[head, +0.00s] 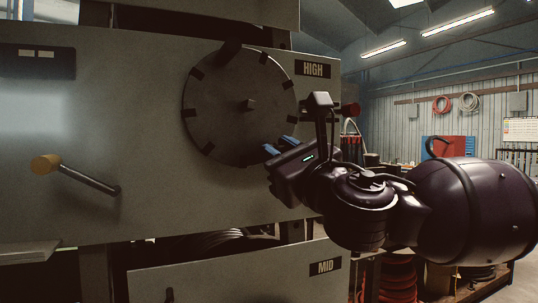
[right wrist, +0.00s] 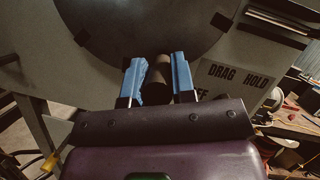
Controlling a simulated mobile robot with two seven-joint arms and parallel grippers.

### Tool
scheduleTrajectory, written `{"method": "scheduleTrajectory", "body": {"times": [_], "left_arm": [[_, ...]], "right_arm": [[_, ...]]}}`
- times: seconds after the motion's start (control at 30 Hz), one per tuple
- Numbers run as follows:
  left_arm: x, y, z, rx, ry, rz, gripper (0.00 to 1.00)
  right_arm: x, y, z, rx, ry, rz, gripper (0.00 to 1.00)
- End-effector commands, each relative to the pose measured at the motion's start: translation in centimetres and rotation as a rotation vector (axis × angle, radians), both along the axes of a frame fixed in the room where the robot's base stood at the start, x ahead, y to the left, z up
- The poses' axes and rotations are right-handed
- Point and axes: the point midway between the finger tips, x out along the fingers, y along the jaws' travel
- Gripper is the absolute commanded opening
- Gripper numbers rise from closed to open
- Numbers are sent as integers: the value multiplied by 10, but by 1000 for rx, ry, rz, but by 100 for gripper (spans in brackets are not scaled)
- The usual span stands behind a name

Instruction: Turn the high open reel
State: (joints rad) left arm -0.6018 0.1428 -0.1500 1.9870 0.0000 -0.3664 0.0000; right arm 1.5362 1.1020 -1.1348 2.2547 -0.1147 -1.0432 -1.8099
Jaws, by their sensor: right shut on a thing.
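The high reel (head: 240,106) is a dark round disc on a grey panel, with several dark blocks around its rim and a small stub near its middle. The HIGH label (head: 313,68) is at its upper right. My right gripper (head: 279,147) is at the disc's lower right rim. In the right wrist view, its blue fingers stand on either side of a dark rim block (right wrist: 157,81) and are shut on it. The disc (right wrist: 150,25) fills the top of that view. The fingers partly hide the block. My left gripper is not in view.
A lever with a yellow knob (head: 46,165) sticks out at the left of the panel. A red knob (head: 350,109) shows behind my right gripper. Below is another panel with a MID label (head: 325,267). A workshop wall with hung hoses (head: 469,101) is at the right.

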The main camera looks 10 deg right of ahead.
Motion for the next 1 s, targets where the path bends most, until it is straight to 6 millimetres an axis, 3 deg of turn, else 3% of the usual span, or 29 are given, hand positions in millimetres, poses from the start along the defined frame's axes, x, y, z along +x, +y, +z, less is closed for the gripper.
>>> {"method": "scheduleTrajectory", "body": {"times": [0.03,0.2,0.8,0.83,1.0], "left_arm": [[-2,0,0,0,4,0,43],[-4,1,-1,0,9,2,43],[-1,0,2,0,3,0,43],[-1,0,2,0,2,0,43],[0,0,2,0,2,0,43]], "right_arm": [[3,-7,11,16,-12,-17,0],[4,-11,16,17,-16,-16,0],[4,-12,19,15,-21,-15,0],[4,-12,19,15,-21,-15,26],[4,-11,17,13,-17,-12,48]]}}
